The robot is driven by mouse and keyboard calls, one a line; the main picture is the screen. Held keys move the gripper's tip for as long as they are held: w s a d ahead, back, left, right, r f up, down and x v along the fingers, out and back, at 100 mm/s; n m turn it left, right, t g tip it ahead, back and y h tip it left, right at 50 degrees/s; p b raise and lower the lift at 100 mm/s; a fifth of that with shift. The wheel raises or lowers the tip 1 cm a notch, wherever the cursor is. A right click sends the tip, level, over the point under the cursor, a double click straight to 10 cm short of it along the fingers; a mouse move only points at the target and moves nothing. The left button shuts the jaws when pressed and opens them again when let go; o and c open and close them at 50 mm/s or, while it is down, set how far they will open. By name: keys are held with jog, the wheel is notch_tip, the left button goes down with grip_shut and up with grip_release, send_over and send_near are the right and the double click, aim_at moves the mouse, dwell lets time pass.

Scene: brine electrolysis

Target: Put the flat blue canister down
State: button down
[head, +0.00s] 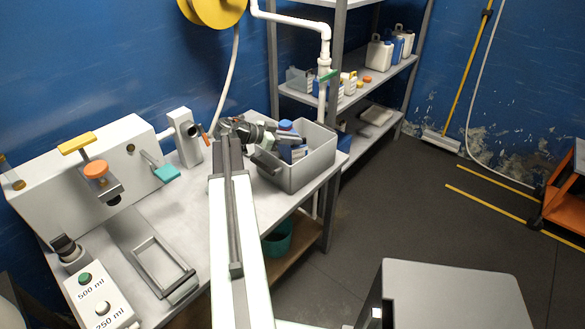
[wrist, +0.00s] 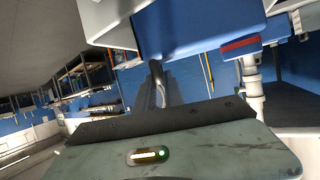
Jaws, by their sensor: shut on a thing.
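My gripper (head: 262,134) is over the left rim of a grey open bin (head: 309,173) on the bench. It is shut on the flat blue canister, whose blue body (wrist: 195,25) fills the top of the wrist view, close to the jaws. In the head view, a blue cap (head: 286,126) and some blue and white shapes show just right of my gripper, inside the bin's outline. I cannot tell there which parts belong to the held canister, or whether it touches the bin floor. A grey-green jaw surface (wrist: 170,152) spans the bottom of the wrist view.
A grey metal bench (head: 195,220) carries a white machine (head: 90,175), a button box (head: 97,295) and a metal frame (head: 160,268). A shelf rack (head: 385,72) with several containers stands behind the bin. Dark floor (head: 400,200) is open to the right.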

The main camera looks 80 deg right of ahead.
aim_at(290, 153)
notch_tip(290, 153, down, 7)
jog(key=b, duration=0.5)
jog(key=shift+b, duration=0.3)
jog(key=shift+r, duration=0.15)
jog(key=c, duration=1.7)
grip_release()
jog(key=shift+w+a+r+p, duration=0.15)
jog(key=shift+w+p, duration=0.05)
jog(key=shift+p, duration=0.15)
jog(key=p+v, duration=0.4)
jog(key=v, duration=0.6)
jog(key=shift+w+a+r, duration=0.1)
jog(key=shift+w+a, duration=0.35)
jog(key=shift+w, duration=0.1)
